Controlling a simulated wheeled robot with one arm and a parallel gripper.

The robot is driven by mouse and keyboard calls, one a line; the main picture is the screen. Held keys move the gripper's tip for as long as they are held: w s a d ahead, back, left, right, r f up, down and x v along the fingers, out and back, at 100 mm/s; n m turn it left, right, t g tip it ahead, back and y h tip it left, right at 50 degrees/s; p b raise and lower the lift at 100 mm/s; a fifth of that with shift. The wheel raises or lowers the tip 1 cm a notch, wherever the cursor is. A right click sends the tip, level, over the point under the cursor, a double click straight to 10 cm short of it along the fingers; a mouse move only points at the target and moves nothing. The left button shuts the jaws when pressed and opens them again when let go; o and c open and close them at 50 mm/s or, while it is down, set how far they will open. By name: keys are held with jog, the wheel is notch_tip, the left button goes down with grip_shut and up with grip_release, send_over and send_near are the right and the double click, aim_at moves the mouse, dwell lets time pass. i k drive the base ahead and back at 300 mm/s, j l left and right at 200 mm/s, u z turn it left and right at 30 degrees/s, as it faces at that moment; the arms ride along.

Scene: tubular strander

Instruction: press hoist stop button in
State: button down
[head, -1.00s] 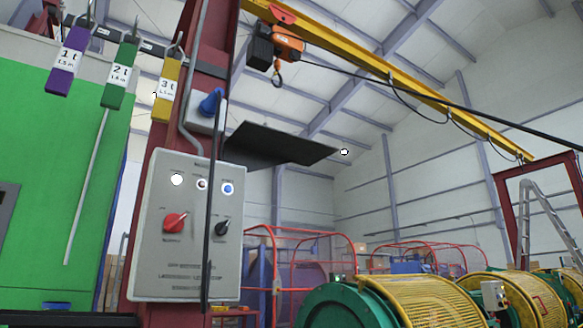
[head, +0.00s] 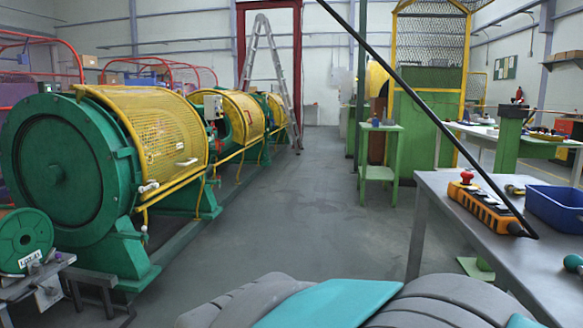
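An orange hoist pendant (head: 486,207) lies on the grey table at the right. A red mushroom-shaped stop button (head: 466,177) stands up at its far left end. Several dark buttons run along its top face. A black cable (head: 425,110) comes down from the upper left and meets the pendant's near right end. Whether the red button is pressed in is too small to tell. My gripper is not in view; only grey and teal parts of my own body show at the bottom, apart from the pendant.
The grey table (head: 450,220) also carries a blue bin (head: 556,207), a yellow-and-dark object beside the pendant, and a green-handled tool near the right edge. Green strander drums with yellow guards (head: 150,130) line the left. The grey floor (head: 290,200) between is clear.

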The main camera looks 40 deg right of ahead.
aim_at(466, 176)
jog(key=z, duration=2.5)
